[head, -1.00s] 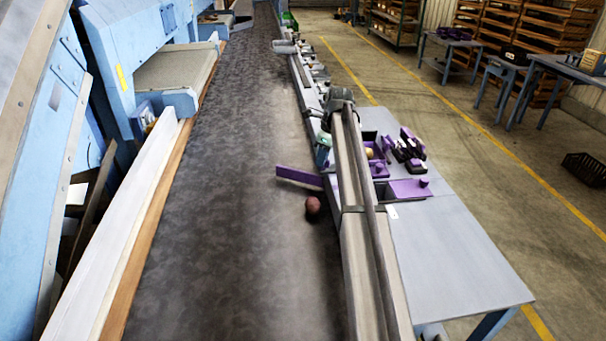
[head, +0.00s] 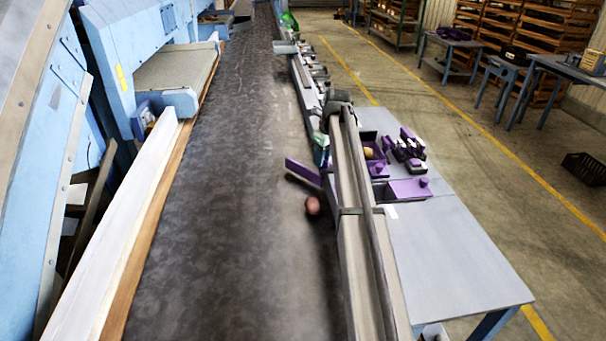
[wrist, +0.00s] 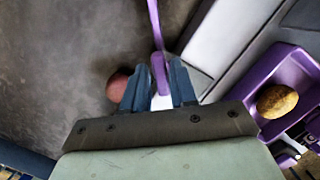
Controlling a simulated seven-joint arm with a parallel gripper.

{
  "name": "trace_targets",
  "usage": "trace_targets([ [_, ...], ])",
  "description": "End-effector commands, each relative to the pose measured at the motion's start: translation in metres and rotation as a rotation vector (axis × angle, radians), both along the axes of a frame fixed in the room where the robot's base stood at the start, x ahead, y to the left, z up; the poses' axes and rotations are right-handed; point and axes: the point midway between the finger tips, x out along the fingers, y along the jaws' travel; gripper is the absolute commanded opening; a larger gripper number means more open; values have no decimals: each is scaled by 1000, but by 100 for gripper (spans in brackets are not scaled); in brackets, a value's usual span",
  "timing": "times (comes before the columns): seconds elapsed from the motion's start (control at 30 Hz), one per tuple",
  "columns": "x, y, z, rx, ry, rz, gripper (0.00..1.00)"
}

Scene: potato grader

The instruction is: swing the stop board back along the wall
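The purple stop board (head: 303,172) stands out from the wall (head: 352,270) on the belt's right side, angled over the dark belt. In the wrist view the board (wrist: 154,22) shows as a thin purple strip, with a rounded purple grip (wrist: 159,72) at its near end. My gripper (wrist: 159,88) has its two blue-grey fingers on either side of this grip, which fills the gap between them. In the head view the pale green hand (head: 322,150) shows small beside the wall; its fingertips are too small to make out.
A reddish potato (head: 312,205) lies on the belt (head: 230,220) close to the board; it also shows beside my left finger in the wrist view (wrist: 117,88). A purple tray (wrist: 262,68) holding a yellowish potato (wrist: 277,101) is right of the wall. A grey table (head: 455,250) carries purple items.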

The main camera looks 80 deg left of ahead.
Motion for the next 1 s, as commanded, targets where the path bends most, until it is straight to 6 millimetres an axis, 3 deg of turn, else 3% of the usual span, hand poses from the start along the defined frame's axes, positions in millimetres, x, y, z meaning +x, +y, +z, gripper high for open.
trace_targets([
  [0.37,0,0,3,1,0,1,28],
  [1.0,0,1,43,1,0,1,28],
])
